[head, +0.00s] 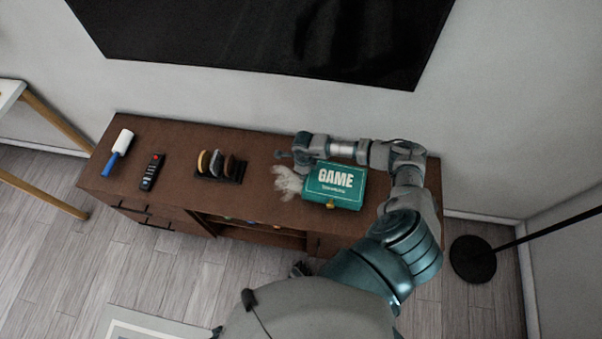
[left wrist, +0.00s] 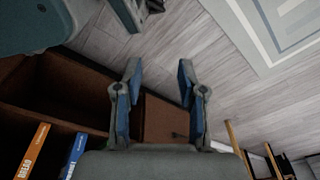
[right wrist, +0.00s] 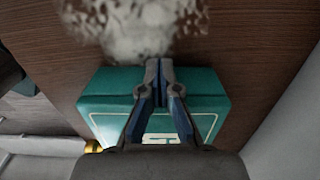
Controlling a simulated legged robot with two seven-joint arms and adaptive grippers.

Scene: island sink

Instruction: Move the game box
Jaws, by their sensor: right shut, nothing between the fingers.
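The game box (head: 335,186) is a teal case with white "GAME" lettering and a yellow clasp. It lies on the brown wooden cabinet (head: 262,150), towards its right part. It also shows in the right wrist view (right wrist: 95,105), under my right gripper (right wrist: 159,68). That gripper is shut and empty, over the box's edge; I cannot tell if it touches. In the head view my right arm reaches along the back of the box, with the gripper (head: 282,155) past its left end. My left gripper (left wrist: 160,75) is open and empty, with floor and cabinet behind it.
A whitish, dust-like patch (head: 288,182) lies just left of the box. Farther left are a dark rack (head: 220,168) with round items, a black remote (head: 152,171) and a lint roller (head: 118,152). A black lamp base (head: 472,259) stands on the floor at right.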

